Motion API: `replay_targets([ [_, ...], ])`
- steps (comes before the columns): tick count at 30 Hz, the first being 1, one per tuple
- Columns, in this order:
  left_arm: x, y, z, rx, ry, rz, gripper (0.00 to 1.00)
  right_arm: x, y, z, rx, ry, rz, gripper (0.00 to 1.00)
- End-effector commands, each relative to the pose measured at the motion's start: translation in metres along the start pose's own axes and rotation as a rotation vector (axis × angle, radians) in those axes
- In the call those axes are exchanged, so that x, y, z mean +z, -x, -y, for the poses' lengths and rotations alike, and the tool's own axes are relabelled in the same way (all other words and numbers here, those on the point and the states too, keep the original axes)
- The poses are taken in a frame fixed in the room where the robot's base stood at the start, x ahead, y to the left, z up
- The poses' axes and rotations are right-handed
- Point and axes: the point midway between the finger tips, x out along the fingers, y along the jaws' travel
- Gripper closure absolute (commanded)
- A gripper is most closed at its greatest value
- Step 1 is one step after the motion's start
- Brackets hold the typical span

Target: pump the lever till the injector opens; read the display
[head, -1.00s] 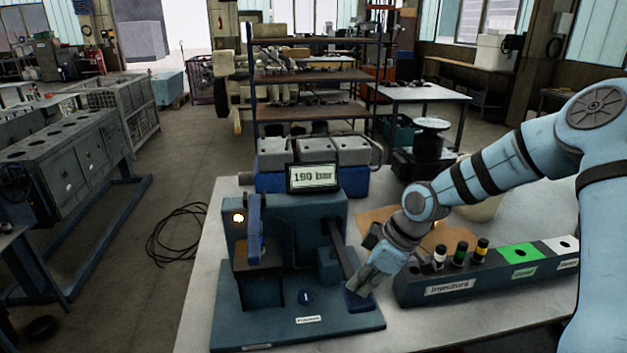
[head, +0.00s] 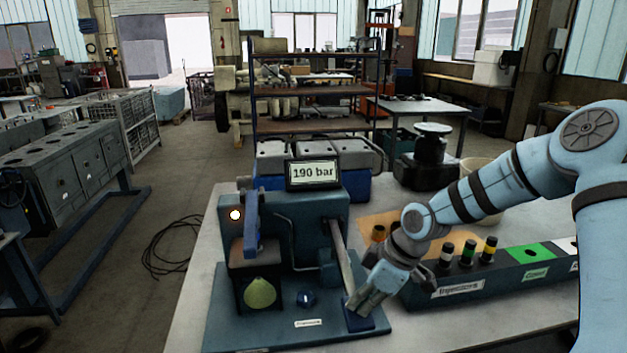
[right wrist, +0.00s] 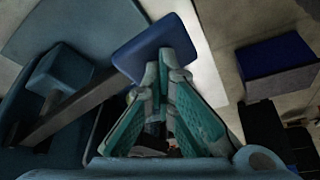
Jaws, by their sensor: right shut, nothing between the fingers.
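The teal test bench (head: 225,330) stands on the table. Its display (head: 313,173) reads "190 bar". The lever (head: 341,252) on its right side slopes down to a blue end pad (head: 378,324), which also shows in the right wrist view (right wrist: 152,50). My right gripper (head: 358,306) is shut and empty, its fingertips at the pad, seemingly touching it. A blue upright part (head: 251,225) hides whatever sits behind it. Below it, a yellow-green cone (head: 260,293) shows in the bench's opening. My left gripper is out of view.
The injector rack (head: 458,290) stands right of my right gripper, with several banded injectors and a green "Good" area (head: 530,253). Grey and blue bins (head: 333,155) stand behind the bench. A dark cable (head: 165,250) lies on the floor at left.

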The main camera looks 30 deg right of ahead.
Motion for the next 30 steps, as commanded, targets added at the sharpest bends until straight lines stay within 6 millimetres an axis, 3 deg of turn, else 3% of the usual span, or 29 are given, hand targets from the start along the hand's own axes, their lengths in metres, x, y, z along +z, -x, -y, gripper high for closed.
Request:
replay_targets([
  [5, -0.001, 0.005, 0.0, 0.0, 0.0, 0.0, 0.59, -0.002, 0.005, 0.001, -0.003, 0.0, 0.002, 1.0],
  [18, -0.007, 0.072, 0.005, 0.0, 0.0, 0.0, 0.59, -0.029, 0.078, 0.007, -0.002, 0.001, 0.001, 1.0],
  [30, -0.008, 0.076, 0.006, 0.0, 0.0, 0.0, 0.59, -0.03, 0.083, 0.007, -0.002, 0.0, 0.001, 1.0],
])
